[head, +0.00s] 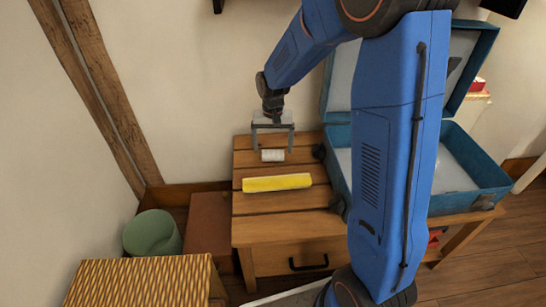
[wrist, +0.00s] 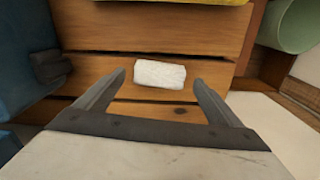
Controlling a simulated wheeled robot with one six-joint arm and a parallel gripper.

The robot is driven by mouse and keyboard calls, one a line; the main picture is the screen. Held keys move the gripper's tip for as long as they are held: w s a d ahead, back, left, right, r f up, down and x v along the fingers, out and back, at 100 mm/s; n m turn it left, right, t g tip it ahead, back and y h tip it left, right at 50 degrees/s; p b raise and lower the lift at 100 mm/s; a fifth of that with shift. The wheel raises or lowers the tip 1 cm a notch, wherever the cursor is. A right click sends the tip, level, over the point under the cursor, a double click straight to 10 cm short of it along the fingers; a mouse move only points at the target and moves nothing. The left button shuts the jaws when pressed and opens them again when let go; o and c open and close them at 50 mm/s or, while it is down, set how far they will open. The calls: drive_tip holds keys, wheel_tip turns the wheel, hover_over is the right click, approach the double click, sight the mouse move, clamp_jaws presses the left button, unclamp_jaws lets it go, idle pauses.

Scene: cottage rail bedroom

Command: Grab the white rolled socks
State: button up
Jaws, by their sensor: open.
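The white rolled socks (head: 272,155) lie on the slatted wooden table (head: 280,202), near its back edge by the wall. In the wrist view the socks (wrist: 160,75) are a small white roll lying crosswise on a slat. My gripper (head: 273,151) is open above the socks, with its fingers pointing down. In the wrist view my gripper (wrist: 157,78) has one finger on each side of the roll, with gaps between the fingers and the socks. I cannot tell the exact height of the fingertips over the table.
A yellow roll (head: 277,182) lies in front of the socks. An open blue suitcase (head: 478,173) stands on the right side of the table. A green bin (head: 152,234) and a patterned yellow box (head: 140,283) are at the left. The wall is close behind.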

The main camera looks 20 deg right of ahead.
sight(273, 151)
drive_tip(key=shift+f, duration=1.95)
drive_tip(key=shift+c, duration=0.3)
drive_tip(key=c, duration=1.1)
drive_tip(key=shift+r, duration=0.15)
